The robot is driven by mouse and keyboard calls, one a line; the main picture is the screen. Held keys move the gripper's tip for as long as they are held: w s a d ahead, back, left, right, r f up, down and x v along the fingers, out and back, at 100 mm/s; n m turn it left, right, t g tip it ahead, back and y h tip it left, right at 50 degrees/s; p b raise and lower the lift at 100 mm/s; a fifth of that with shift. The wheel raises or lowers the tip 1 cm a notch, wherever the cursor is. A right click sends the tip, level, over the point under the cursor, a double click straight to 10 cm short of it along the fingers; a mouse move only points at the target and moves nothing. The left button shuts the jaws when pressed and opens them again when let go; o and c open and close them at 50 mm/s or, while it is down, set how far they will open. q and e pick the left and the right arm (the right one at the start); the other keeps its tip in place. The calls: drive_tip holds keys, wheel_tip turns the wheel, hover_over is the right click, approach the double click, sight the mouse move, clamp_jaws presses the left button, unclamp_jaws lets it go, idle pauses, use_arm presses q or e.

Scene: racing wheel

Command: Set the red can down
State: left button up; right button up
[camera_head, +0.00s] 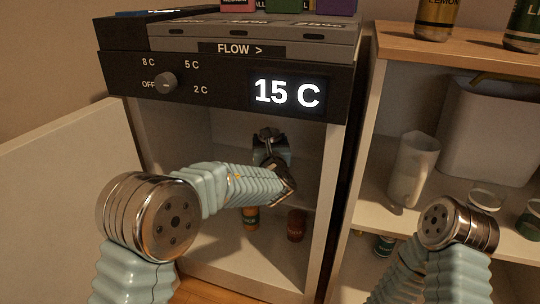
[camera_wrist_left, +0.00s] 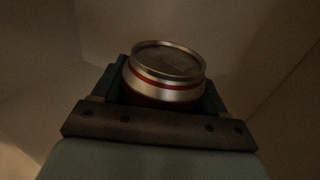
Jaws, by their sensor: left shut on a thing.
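In the left wrist view, a can (camera_wrist_left: 162,91) with a silver rim and red bands sits between the jaws of my left gripper (camera_wrist_left: 165,82). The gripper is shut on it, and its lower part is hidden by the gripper. In the head view my left arm reaches into the open cooler cabinet (camera_head: 325,150), and the left gripper (camera_head: 271,150) is deep inside, near the back. The held can is not clearly distinguishable there. My right gripper is out of view; only part of the right arm shows at lower right.
An orange can (camera_head: 250,219) and a dark reddish can (camera_head: 296,225) stand low inside the cabinet. The display panel (camera_head: 287,93) reads 15 C above the opening.

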use_arm(q)
wheel_tip(320, 180, down, 4)
drive_tip(key=shift+w+f+b, duration=0.15)
drive_tip(key=shift+b, duration=0.4)
drive_tip(key=shift+f, duration=0.1)
drive_tip(key=o, duration=1.3)
drive_tip(key=s, duration=0.8)
drive_tip(key=s+d, duration=0.1)
drive_tip(key=s, duration=0.3)
drive_tip(key=shift+p, duration=0.3)
